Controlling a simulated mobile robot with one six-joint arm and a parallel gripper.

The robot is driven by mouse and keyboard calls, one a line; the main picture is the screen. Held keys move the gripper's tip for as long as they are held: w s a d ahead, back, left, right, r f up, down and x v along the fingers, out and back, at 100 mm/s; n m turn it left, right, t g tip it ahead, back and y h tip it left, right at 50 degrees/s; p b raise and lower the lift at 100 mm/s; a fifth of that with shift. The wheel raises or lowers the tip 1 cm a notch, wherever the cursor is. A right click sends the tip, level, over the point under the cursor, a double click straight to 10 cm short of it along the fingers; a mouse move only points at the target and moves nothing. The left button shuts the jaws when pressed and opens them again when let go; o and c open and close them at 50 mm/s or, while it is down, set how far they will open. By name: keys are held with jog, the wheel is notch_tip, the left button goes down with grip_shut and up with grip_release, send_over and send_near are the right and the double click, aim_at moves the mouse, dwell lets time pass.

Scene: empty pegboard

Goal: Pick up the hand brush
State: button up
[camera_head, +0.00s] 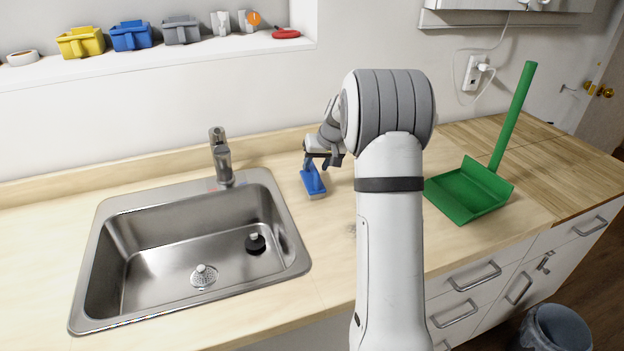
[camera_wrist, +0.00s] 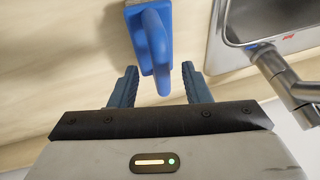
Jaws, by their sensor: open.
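The blue hand brush (camera_head: 313,181) lies on the wooden counter to the right of the sink, below my gripper (camera_head: 324,158) in the head view. In the wrist view the brush's blue looped handle (camera_wrist: 156,48) points toward my gripper (camera_wrist: 158,80). The two fingers are apart, one on each side of the handle's end, and do not visibly touch it. Part of the brush head is cut off at the top of the wrist view. My arm stands in front of part of the counter.
The sink (camera_head: 96,262) and its faucet (camera_head: 221,160) are left of the brush; the faucet is close in the wrist view (camera_wrist: 290,85). A green dustpan (camera_head: 470,192) stands right of my arm. The shelf (camera_head: 180,58) holds several bins. A bucket (camera_head: 553,328) is at lower right.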

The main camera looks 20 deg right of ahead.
aim_at(314, 167)
jog(key=x, duration=0.3)
jog(key=shift+a+f, duration=0.1)
grip_shut()
dwell(0.4)
